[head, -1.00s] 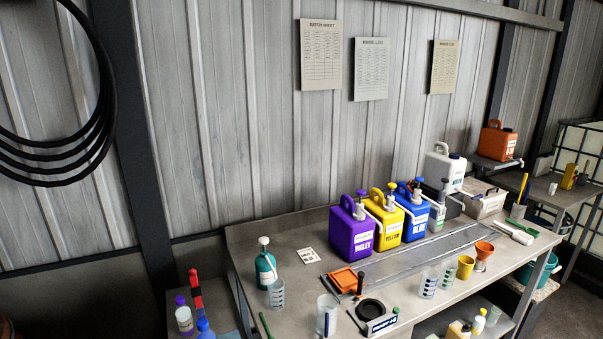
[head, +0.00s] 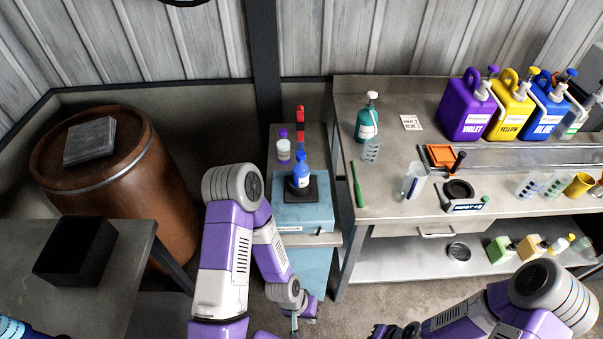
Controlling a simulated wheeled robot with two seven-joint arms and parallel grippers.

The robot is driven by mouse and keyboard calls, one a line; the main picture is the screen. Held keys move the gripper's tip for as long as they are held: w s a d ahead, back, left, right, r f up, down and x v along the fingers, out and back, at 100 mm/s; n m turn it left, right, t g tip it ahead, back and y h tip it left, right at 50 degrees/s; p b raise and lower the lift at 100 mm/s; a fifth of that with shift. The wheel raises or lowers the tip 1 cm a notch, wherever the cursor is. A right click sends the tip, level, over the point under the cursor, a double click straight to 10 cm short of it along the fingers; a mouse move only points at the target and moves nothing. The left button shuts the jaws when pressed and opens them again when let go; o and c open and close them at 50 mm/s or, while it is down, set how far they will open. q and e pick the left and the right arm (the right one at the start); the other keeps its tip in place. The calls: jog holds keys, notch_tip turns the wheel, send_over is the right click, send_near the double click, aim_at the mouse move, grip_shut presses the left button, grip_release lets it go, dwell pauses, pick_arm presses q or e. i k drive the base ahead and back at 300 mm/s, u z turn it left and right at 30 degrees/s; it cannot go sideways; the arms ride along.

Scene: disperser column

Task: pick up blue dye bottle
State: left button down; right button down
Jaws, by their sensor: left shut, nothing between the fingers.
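A small blue bottle (head: 300,178) with a blue top stands upright on a black square pad on a pale blue box. The box is on a narrow side stand left of the long bench. My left gripper (head: 294,323) is low in front of the stand, well below and apart from the bottle. It is shut and empty. My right gripper (head: 396,331) shows only as dark parts at the bottom edge, away from the bottle; its fingers are not clear.
The long bench (head: 400,205) holds violet, yellow and blue jugs (head: 545,108). A rusty drum (head: 130,180) and a black bin (head: 75,252) are at left.

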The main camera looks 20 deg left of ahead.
aim_at(300, 168)
jog(key=u, duration=0.6)
jog(key=i, duration=0.25)
jog(key=u, duration=0.1)
